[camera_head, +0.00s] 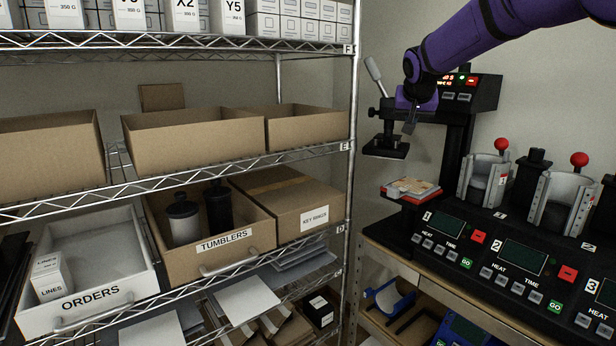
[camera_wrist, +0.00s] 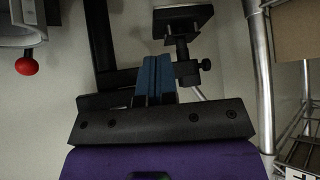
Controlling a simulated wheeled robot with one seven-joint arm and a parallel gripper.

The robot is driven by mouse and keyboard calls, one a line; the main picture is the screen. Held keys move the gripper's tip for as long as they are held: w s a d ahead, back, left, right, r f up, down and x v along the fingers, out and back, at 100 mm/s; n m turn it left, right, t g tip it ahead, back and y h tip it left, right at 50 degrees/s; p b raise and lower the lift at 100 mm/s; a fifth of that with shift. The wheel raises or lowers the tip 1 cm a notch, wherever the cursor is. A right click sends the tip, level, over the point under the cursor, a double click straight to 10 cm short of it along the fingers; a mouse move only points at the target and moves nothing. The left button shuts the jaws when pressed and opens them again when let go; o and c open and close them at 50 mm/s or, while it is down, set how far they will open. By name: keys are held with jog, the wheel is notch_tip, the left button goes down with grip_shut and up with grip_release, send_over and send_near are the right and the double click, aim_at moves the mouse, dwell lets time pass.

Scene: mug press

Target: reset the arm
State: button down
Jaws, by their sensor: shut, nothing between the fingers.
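My purple arm reaches in from the top right in the head view. My gripper (camera_head: 410,126) is beside the black press head (camera_head: 386,143) at the left end of the press machine. In the wrist view my gripper (camera_wrist: 156,62) shows two blue fingers close together, shut with nothing between them. The black press head (camera_wrist: 184,20) shows just past the fingertips there. I cannot tell whether the fingers touch it.
A wire shelf holds a white ORDERS bin (camera_head: 85,300), a TUMBLERS box (camera_head: 222,256) and a KEY RINGS box (camera_head: 290,205). Mug presses with red knobs (camera_head: 501,144) stand on the right. A small red-edged stack (camera_head: 411,188) lies below the press head.

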jog(key=s+d+n+g+y, duration=0.1)
jog(key=s+d, duration=0.1)
jog(key=s, duration=1.6)
jog(key=s+d+n+g+y, duration=0.1)
jog(key=s+d, duration=0.1)
jog(key=s, duration=1.6)
jog(key=s+a+f+n+g, duration=0.1)
jog(key=s+f, duration=0.6)
jog(key=s, duration=0.5)
jog(key=shift+s, duration=0.15)
